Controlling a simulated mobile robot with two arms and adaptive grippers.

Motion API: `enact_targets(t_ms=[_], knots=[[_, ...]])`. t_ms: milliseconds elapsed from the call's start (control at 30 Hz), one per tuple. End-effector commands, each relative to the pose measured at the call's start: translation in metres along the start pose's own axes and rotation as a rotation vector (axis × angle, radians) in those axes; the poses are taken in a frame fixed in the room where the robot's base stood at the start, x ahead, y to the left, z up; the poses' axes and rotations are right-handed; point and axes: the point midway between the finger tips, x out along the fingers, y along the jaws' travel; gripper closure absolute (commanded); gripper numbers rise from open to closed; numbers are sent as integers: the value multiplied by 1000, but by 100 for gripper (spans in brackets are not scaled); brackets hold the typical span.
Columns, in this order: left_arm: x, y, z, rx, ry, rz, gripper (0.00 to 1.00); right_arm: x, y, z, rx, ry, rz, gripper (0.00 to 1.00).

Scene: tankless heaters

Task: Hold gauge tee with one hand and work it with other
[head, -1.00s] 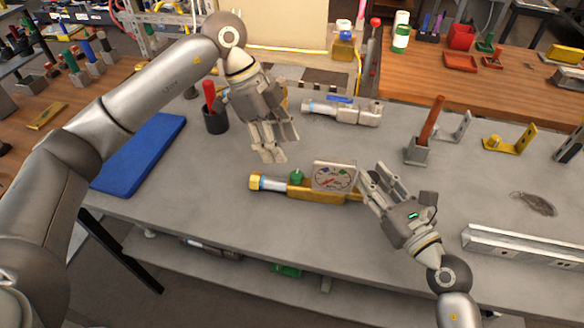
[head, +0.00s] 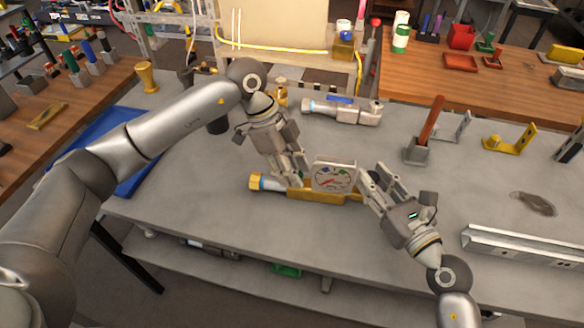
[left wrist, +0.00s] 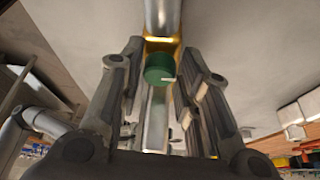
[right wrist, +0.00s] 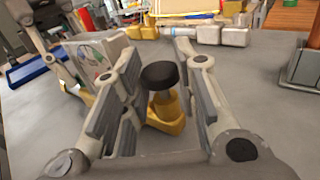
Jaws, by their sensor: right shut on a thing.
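The gauge tee (head: 318,196) lies on the grey bench, a brass body with a square-framed dial gauge (head: 333,177) and a silver-blue pipe end with a brass nut at left. My right gripper (head: 367,186) is shut on its right end; the right wrist view shows a brass stem with a black cap (right wrist: 160,75) between the fingers. My left gripper (head: 292,180) is lowered over the tee left of the gauge. In the left wrist view its fingers are open on both sides of the green knob (left wrist: 158,68), with gaps. The fingers hide the knob in the head view.
A silver valve fitting with a blue handle (head: 342,110) lies behind the tee. A holder with an orange-handled tool (head: 417,150) stands at right, and a metal channel (head: 520,247) lies at front right. A blue mat (head: 140,180) lies at left, partly behind my left arm.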

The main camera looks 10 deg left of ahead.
Motion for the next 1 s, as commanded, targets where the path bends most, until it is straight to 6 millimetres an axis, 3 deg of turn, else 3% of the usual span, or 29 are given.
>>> enact_targets(t_ms=[33, 200, 367, 800, 1000], knots=[[0, 0, 0, 0, 0, 0, 79, 0, 0, 1, 0, -1, -1, 100], [0, 0, 0, 0, 0, 0, 98, 0, 0, 1, -1, -1, -1, 100], [0, -1, 0, 32, -1, 14, 98, 0, 0, 1, 0, -1, -1, 100], [-1, -5, -1, 343, -2, 141, 98, 0, 0, 1, -1, -1, -1, 100], [-1, -5, 0, 380, -1, 156, 98, 0, 0, 1, 0, -1, -1, 100]])
